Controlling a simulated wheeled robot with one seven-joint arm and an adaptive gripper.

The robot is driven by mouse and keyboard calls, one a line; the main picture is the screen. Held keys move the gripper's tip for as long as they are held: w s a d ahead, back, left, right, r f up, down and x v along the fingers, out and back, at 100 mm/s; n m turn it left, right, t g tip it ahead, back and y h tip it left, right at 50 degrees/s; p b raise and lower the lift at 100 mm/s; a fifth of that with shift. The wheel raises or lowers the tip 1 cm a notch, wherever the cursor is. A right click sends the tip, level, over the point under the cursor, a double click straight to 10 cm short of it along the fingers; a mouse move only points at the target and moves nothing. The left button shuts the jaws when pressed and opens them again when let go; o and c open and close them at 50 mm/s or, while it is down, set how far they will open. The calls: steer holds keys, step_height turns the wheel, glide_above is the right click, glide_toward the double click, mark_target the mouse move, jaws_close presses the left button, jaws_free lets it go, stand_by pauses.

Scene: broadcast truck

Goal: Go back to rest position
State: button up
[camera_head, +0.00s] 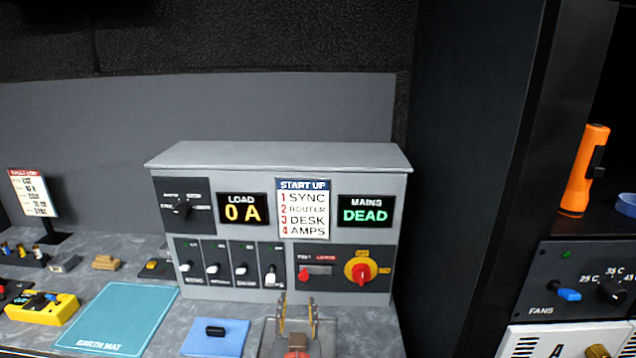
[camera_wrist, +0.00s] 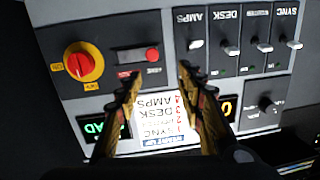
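My gripper (camera_head: 298,303) shows at the bottom middle of the head view, in front of the grey power panel (camera_head: 280,160). Its two fingers stand apart with nothing between them. In the wrist view my gripper (camera_wrist: 158,76) points at the panel, which appears upside down, with the red push switch (camera_wrist: 150,55) just beyond the fingertips. I cannot tell any contact. The panel's red and yellow rotary switch (camera_head: 361,270) is at its lower right. The load display (camera_head: 243,209) reads 0 A and the mains display (camera_head: 366,211) reads DEAD.
A teal earth mat (camera_head: 120,316), a yellow meter (camera_head: 42,308) and a blue pad (camera_head: 215,338) with a black piece lie on the worktop left of my gripper. An orange torch (camera_head: 583,172) stands on the right rack, above the fans panel (camera_head: 575,285). A dark upright separates rack and worktop.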

steer(key=s+d+r+n+g+y+p, duration=0.1)
steer(key=s+d+r+g+y+p, duration=0.15)
steer(key=s+d+r+g, duration=0.35)
steer(key=s+d+g+h, duration=0.3)
steer(key=s+d+g, duration=0.2)
steer(key=s+d, duration=1.3)
steer(key=s, duration=0.2)
steer(key=shift+s+d+r+m+p, duration=0.15)
steer(key=shift+s+d+m+p, duration=0.1)
steer(key=shift+s+m+p, duration=0.15)
